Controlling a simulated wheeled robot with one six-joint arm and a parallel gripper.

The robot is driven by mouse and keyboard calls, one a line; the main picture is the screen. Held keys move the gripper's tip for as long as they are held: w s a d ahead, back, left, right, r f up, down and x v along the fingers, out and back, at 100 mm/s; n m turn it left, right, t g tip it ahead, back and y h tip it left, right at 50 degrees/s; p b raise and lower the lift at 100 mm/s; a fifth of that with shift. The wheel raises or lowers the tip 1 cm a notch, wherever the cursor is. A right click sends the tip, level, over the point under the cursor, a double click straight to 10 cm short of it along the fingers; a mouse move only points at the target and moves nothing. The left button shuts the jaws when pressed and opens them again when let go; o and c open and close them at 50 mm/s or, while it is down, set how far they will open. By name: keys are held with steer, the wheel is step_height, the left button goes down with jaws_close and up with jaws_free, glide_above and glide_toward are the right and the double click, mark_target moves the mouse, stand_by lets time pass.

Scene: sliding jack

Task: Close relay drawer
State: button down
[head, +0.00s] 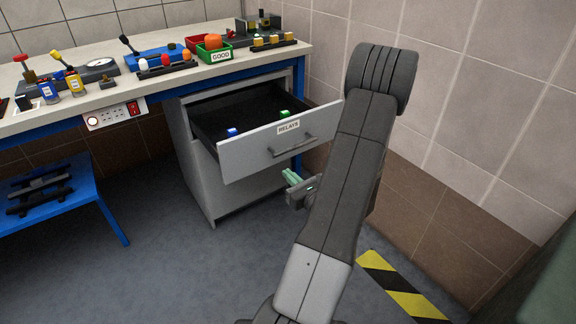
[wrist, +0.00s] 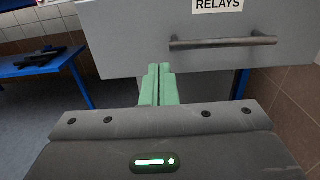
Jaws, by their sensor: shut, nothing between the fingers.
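The relay drawer (head: 255,145) is a grey drawer with a "RELAYS" label, pulled well out of the cabinet under the workbench. A blue relay (head: 233,132) and a green relay (head: 284,114) lie inside it. Its bar handle (head: 292,146) is on the front face; in the wrist view the handle (wrist: 222,41) is above and right of my fingertips. My gripper (head: 292,177) is shut and empty, with green fingers. In the wrist view my gripper (wrist: 159,70) points at the lower part of the drawer front (wrist: 125,45). I cannot tell whether the fingertips touch it.
The cabinet (head: 212,185) stands under the workbench (head: 180,83), which carries tools and a red and a green bin. A blue low table (head: 95,195) is at the left. A tiled wall (head: 450,70) is close on the right. The floor before the cabinet is clear.

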mark_target(262, 149)
steer(key=x, duration=1.3)
steer(key=shift+b, duration=0.35)
